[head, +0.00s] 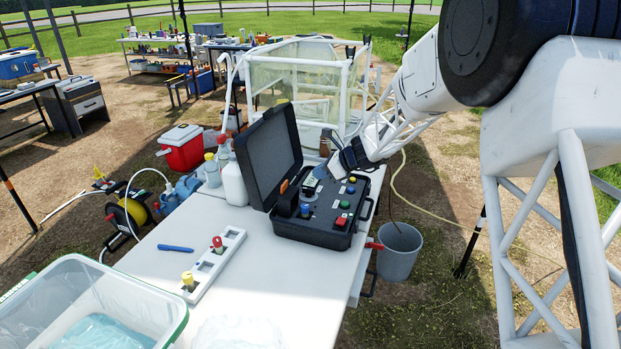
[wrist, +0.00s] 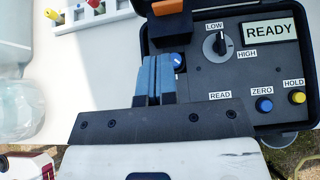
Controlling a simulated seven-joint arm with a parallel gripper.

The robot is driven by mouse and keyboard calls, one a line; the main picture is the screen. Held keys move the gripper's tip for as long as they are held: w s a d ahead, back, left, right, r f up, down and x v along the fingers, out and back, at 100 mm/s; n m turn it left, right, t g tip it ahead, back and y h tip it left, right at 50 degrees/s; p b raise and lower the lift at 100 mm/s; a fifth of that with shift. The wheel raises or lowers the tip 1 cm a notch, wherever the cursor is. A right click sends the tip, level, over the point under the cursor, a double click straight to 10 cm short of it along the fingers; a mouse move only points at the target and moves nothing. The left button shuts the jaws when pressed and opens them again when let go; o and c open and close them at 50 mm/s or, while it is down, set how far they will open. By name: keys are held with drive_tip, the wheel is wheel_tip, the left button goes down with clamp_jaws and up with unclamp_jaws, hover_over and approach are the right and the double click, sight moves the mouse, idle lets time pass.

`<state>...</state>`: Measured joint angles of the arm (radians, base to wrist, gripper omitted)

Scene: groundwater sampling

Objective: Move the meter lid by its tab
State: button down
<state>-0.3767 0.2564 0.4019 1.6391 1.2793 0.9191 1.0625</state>
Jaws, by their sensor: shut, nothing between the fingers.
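The meter is an open black case (head: 318,232) on the white table, its large outer lid (head: 268,152) standing up at the back left. A black block with an orange tab (head: 284,187) sits at the panel's left side. A blue knob (wrist: 178,61) shows beside the fingertips. I cannot tell if the fingers touch the panel.
The panel has a READY display (wrist: 268,31), a LOW/HIGH dial (wrist: 216,45) and coloured buttons. A white rack (head: 213,262) with red and yellow caps, a blue pen (head: 175,248), a white bottle (head: 233,184) and a clear bin (head: 85,305) share the table. A grey bucket (head: 398,255) stands right.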

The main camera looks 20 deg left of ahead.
drive_tip(key=shift+d+r, duration=0.45)
drive_tip(key=shift+d, duration=0.1)
drive_tip(key=shift+r, duration=0.1)
drive_tip(key=s+d+r+n+h, duration=0.2)
drive_tip(key=s+d+r+n, duration=0.3)
drive_tip(key=s+d, duration=0.5)
drive_tip(key=s+d+r+n+h, duration=0.25)
drive_tip(key=s+d+r, duration=0.5)
drive_tip(key=d, duration=0.45)
drive_tip(key=s+d+n+t+h, duration=0.1)
drive_tip(key=s+d+n+h, duration=0.2)
drive_tip(key=s+d, duration=0.8)
drive_tip(key=s+d+n+t+h, duration=0.1)
drive_tip(key=s+d+n+h, duration=0.2)
drive_tip(key=s, duration=1.6)
drive_tip(key=d+n, duration=0.4)
drive_tip(key=d, duration=0.4)
drive_tip(key=shift+d+f+t+h, duration=0.15)
drive_tip(key=shift+f+t+h, duration=0.1)
drive_tip(key=shift+t+h, duration=0.1)
